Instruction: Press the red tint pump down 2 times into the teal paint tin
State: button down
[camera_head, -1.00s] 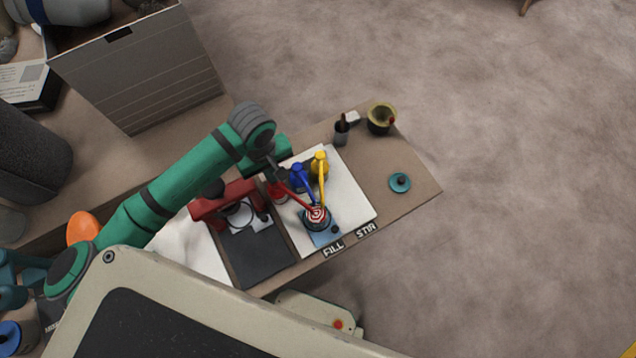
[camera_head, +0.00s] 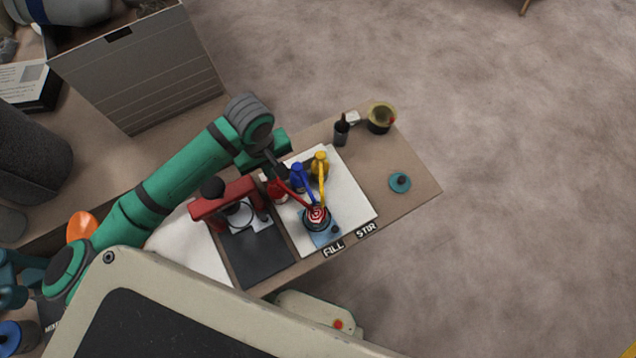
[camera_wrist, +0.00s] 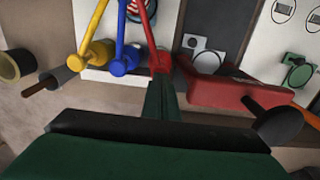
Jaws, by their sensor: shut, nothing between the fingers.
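The red tint pump (camera_head: 272,188) stands at the left of a row of three pumps on a white board. The tin also shows at the top edge of the wrist view (camera_wrist: 138,9). My gripper (camera_head: 279,170) is shut and empty, right by the red pump's head. In the wrist view, the closed fingertips (camera_wrist: 161,82) are just below the red pump head (camera_wrist: 160,61) in the picture. I cannot tell whether they touch it.
The blue pump (camera_head: 298,176) and yellow pump (camera_head: 320,166) stand close beside the red one. A red press-like stand (camera_head: 225,197) is at the left. A dark bottle (camera_head: 341,133), an olive pot (camera_head: 381,118) and a teal lid (camera_head: 400,182) sit on the bench's right part.

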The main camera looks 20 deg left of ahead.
notch_tip(320, 180, up, 6)
dwell(0.8)
dwell(0.4)
